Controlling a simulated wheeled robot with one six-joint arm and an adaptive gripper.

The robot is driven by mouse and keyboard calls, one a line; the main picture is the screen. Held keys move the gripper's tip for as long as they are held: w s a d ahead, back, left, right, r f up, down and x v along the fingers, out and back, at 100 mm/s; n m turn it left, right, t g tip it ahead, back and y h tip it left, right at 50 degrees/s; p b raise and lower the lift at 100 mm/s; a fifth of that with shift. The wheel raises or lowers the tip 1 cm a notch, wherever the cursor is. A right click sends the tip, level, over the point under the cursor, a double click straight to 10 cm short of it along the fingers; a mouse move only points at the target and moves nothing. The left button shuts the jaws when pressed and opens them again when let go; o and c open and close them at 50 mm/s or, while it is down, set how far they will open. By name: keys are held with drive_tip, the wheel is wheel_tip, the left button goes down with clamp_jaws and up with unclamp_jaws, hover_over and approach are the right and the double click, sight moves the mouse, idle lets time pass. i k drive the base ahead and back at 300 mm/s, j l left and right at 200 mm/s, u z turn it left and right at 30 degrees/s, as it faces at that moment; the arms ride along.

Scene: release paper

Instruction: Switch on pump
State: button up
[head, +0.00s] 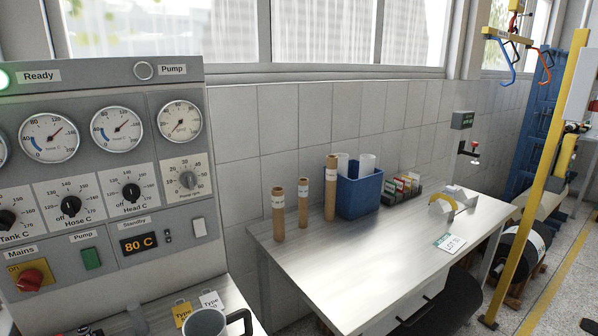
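The grey control panel (160,270) fills the left of the head view. Its green pump switch (91,258) sits low on the panel under a small "Pump" label (82,237). The round pump lamp (143,70) at the top right of the panel looks grey and unlit. The "Ready" lamp (3,78) at the left edge glows green. The red mains knob (31,279) on a yellow plate is left of the pump switch. The display (138,243) reads 80 C under "Standby". My gripper is not in view.
A grey mug (205,322) and yellow and white tags (182,312) are below the panel. A metal table (340,260) to the right holds cardboard tubes (330,185), a blue bin (360,192) and a label card (450,243). A yellow post (535,190) stands farther right.

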sight(91, 257)
drive_tip(key=u, duration=1.25)
drive_tip(key=i+j+z, duration=0.1)
drive_tip(key=l, duration=0.25)
drive_tip(key=j, duration=0.25)
drive_tip(key=i, duration=0.05)
